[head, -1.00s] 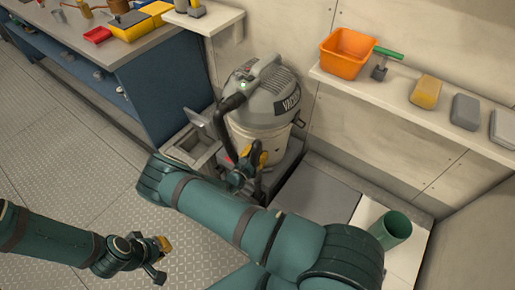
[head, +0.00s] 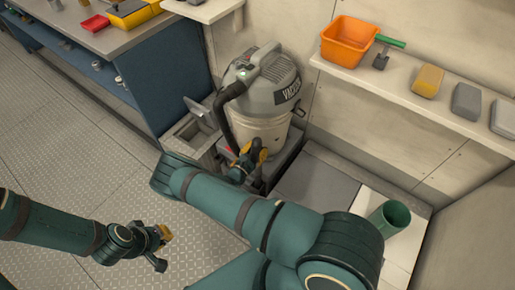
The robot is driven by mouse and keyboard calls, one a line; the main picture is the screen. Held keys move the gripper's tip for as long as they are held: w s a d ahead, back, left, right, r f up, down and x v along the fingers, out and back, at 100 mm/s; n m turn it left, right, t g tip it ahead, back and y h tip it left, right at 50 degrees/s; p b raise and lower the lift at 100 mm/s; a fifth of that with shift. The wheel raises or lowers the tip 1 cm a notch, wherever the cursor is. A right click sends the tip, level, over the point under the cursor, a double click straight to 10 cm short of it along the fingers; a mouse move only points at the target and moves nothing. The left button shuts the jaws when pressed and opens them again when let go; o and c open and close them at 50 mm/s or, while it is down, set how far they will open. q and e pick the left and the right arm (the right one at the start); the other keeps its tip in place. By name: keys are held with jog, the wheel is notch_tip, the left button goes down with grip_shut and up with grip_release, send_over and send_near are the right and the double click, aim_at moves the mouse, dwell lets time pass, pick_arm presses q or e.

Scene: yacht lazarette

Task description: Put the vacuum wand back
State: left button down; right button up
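The grey and cream vacuum (head: 270,98) stands upright against the wall, with a black hose (head: 222,118) curving down its left side. The hose's lower end runs down to my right gripper (head: 248,160), low in front of the vacuum. That gripper's fingers are small and partly hidden, so its grip is unclear. I cannot make out a separate wand. A green open tube (head: 392,216) stands at the right, partly behind my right arm. My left gripper (head: 162,248) looks open and empty above the floor, apart from the vacuum.
A grey box with a raised lid (head: 194,134) sits left of the vacuum. A blue bench (head: 90,70) is at the upper left. A wall shelf (head: 400,92) holds an orange bin (head: 349,41) and several blocks. The patterned floor (head: 75,150) is clear.

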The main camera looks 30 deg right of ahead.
jog(key=shift+f, duration=1.2)
dwell(0.4)
jog(key=o, duration=1.2)
jog(key=shift+f, duration=0.1)
jog(key=v, duration=1.2)
